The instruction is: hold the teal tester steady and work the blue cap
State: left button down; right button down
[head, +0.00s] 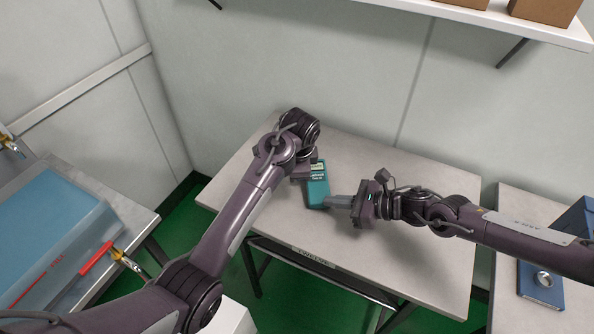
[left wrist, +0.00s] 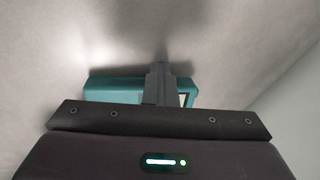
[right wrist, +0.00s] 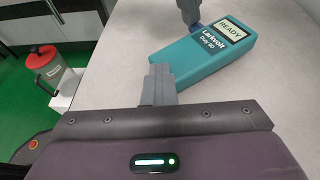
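The teal tester (right wrist: 205,52) lies on the grey table, its screen reading READY; it also shows in the head view (head: 318,190) and left wrist view (left wrist: 110,90). A small blue piece (right wrist: 196,27), apparently the blue cap, shows at its side near the screen end. My left gripper (right wrist: 188,12) is at that piece; its fingers (left wrist: 160,78) look together, and they hide whether anything is between them. My right gripper (head: 338,201) is at the tester's lower end; its fingers (right wrist: 160,80) look together and overlap that end in view. I cannot make out a firm hold.
The table (head: 400,265) is clear around the tester. A red and grey canister (right wrist: 45,68) stands at the left in the right wrist view. A blue bench item (head: 55,230) is at the left, a blue book-like object (head: 540,285) at the right. A shelf hangs above.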

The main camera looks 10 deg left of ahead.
pick_arm(q)
jog(key=shift+a+f, duration=0.1)
jog(key=shift+a, duration=0.05)
jog(key=shift+s+a, duration=0.2)
jog(key=shift+a, duration=0.55)
jog(key=shift+s+a, duration=0.25)
jog(key=shift+a, duration=0.55)
jog(key=shift+s+a, duration=0.2)
jog(key=shift+a, duration=0.55)
jog(key=c, duration=1.7)
grip_release()
